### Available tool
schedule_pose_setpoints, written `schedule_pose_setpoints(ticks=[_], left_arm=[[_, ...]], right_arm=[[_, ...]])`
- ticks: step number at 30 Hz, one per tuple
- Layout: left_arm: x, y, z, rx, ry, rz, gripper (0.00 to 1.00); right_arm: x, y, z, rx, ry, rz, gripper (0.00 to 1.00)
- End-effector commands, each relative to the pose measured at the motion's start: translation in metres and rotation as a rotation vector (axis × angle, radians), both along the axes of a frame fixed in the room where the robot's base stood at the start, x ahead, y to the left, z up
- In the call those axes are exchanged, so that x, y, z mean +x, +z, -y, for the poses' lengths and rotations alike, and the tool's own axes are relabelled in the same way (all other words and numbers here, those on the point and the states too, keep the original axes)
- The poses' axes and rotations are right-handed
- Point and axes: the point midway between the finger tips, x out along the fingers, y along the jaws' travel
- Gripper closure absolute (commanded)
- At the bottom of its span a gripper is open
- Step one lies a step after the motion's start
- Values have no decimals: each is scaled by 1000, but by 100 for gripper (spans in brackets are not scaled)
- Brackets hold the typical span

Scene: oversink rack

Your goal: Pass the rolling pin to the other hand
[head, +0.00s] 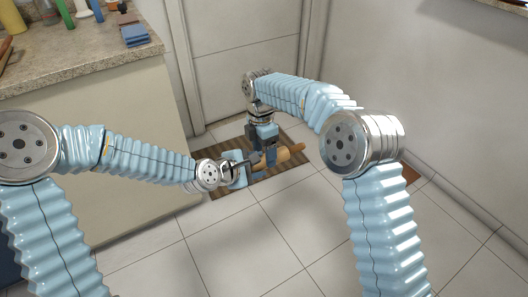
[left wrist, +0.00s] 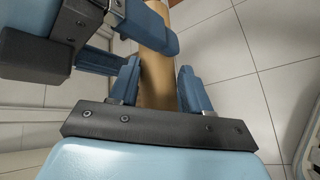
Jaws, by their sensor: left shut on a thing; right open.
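The tan rolling pin (head: 287,153) is held above the floor mat in the head view, one end pointing right. It also runs up the left wrist view (left wrist: 156,75). My left gripper (head: 250,165) is shut on it; its blue fingers (left wrist: 160,90) lie on both sides of the pin. My right gripper (head: 264,140) comes down from above and is open at the pin, close beside the left one. In the left wrist view, one of its blue fingers (left wrist: 143,22) crosses in front of the pin. Whether it touches the pin is unclear.
A brown striped mat (head: 222,188) lies on the tiled floor (head: 250,240) below the grippers. A counter (head: 75,68) with blue sponges (head: 135,35) and bottles stands at the left. A pale door (head: 240,30) and a wall (head: 440,90) close off the back and right.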

Motion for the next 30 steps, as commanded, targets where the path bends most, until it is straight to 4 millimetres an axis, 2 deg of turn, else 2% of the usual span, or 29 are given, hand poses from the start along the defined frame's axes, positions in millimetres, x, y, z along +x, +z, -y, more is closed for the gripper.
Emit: schedule_pose_setpoints(ticks=[4,11,25,26,30], left_arm=[[0,1,0,0,0,1,93],[0,1,0,0,0,1,93],[-2,0,2,0,-8,-2,94],[-2,0,3,1,-9,-2,49],[-2,0,2,1,-7,-2,27]], right_arm=[[-1,-7,1,0,-1,0,25],[-1,-8,1,0,-1,0,25],[0,-7,0,3,-1,5,95],[1,-6,0,3,-1,6,95],[0,-6,0,4,-1,5,96]])
